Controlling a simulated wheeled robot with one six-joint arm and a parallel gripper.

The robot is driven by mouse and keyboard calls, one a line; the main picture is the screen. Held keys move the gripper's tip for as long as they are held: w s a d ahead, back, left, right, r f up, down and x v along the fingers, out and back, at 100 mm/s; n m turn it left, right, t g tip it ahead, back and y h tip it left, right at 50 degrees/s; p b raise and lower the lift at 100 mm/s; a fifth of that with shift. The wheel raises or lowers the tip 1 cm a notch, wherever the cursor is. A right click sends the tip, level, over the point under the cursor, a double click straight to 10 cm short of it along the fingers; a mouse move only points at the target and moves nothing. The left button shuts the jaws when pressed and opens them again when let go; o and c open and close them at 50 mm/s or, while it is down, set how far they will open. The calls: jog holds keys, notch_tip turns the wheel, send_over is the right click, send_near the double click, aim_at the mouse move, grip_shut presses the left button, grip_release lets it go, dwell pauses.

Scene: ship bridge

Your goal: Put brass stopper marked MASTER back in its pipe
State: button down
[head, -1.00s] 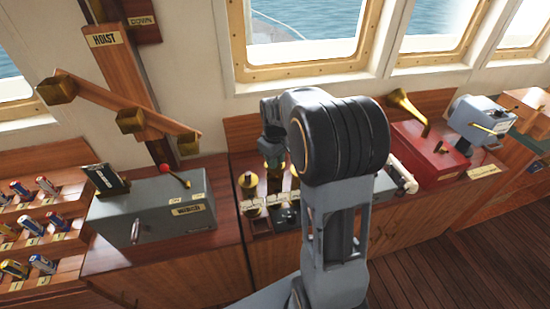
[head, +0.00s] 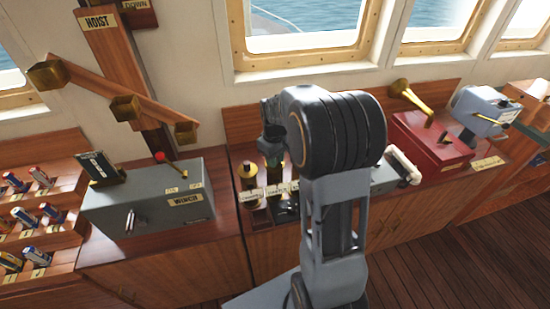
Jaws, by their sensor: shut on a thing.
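My gripper (head: 272,160) hangs over the back counter, left of my dark elbow joint, which partly hides it. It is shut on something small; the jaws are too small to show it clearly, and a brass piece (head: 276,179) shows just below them. I cannot tell whether that piece is held or stands in the row. A brass pipe with a knobbed top (head: 248,172) stands upright just to the left. White labels (head: 275,188) run along the front of this row, too small to read. The MASTER marking cannot be made out, and my arm hides the row's right part.
A grey winch box (head: 150,204) with a red-knobbed lever stands left. A sloping wooden beam with brass cups (head: 125,107) hangs above it. A red box with a brass horn (head: 433,143) and a white pipe elbow (head: 405,165) are right of my arm.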

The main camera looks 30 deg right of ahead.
jog(key=c, duration=0.9)
grip_release()
notch_tip(320, 180, up, 14)
jog(key=shift+f, duration=0.1)
jog(key=s+a+f+m+t, duration=0.1)
jog(key=s+a+f, duration=0.1)
jog(key=s, duration=0.3)
jog(key=s+a+f+m+t, duration=0.1)
jog(key=s+a+f, duration=0.1)
jog(key=s+a, duration=0.2)
jog(key=s+a+f+m+t, duration=0.1)
jog(key=s+a+f+t, duration=0.1)
jog(key=s, duration=0.5)
jog(key=shift+a+m, duration=0.4)
jog(key=shift+a, duration=0.1)
